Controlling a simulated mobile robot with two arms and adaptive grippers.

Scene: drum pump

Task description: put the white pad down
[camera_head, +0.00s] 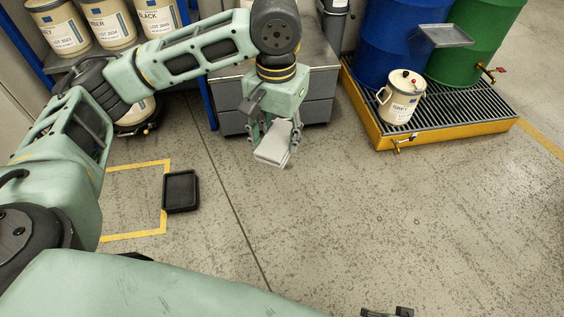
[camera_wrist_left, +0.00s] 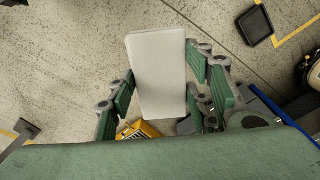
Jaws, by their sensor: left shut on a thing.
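The white pad (camera_head: 272,157) is a flat, pale, rectangular block. My left gripper (camera_head: 275,138) is shut on it and holds it tilted, with open floor around it in the head view. The pad shows in full length in the left wrist view (camera_wrist_left: 157,75), with green fingers of the left gripper (camera_wrist_left: 160,88) on both its long sides. How high it hangs over the floor is hard to tell. A small dark part at the bottom edge of the head view seems to be my right gripper (camera_head: 388,312); its fingers are mostly cut off.
A black shallow tray (camera_head: 180,191) lies on the floor at the right edge of a yellow-marked square (camera_head: 134,236). A grey cabinet (camera_head: 318,112) stands behind the left gripper. A yellow spill pallet (camera_head: 450,136) holds drums and a white can (camera_head: 401,98). The middle and right floor is clear.

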